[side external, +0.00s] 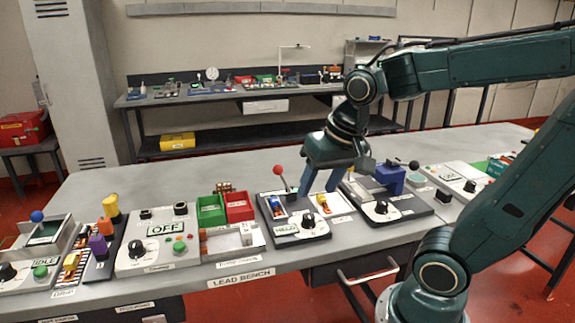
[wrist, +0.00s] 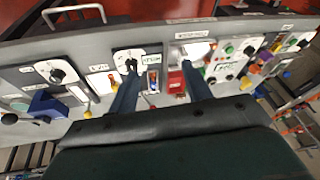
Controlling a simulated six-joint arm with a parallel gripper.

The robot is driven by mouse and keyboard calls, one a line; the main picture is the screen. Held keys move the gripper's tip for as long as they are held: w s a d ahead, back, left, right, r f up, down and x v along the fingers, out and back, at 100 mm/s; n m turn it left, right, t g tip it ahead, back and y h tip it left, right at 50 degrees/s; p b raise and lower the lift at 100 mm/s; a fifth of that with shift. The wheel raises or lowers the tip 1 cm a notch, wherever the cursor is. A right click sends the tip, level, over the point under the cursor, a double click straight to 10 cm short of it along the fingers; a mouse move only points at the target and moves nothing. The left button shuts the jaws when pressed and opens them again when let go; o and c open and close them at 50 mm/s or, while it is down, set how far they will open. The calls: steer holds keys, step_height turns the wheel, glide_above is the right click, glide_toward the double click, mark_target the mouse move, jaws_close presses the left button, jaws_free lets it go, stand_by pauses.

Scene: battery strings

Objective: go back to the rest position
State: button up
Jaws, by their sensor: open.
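My gripper (side external: 319,190) has two blue fingers pointing down over the middle of the lead bench (side external: 215,272). The fingers are apart, with nothing seen held between them. They are by the dark station (side external: 293,232) with a white dial, a small blue-and-orange slot and a red-ball lever (side external: 279,171). In the wrist view my gripper (wrist: 160,72) is also open, and the slot (wrist: 153,80) shows between the fingers. Whether the fingertips touch anything is hard to tell.
Left of the gripper are green and red bins (side external: 223,208) and the OFF box (side external: 160,240). To its right are a station with a blue block (side external: 390,178) and a black-ball lever (side external: 413,165). A back bench (side external: 150,101) stands behind. The air above the lead bench is mostly free.

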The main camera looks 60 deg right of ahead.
steer(key=s+a+r+n+t, duration=0.1)
steer(key=s+a+n, duration=0.2)
steer(key=s+n, duration=0.2)
steer(key=shift+s+a+r+n+t+y, duration=0.2)
steer(key=shift+s+r+n+t+y, duration=0.15)
steer(key=shift+n, duration=0.45)
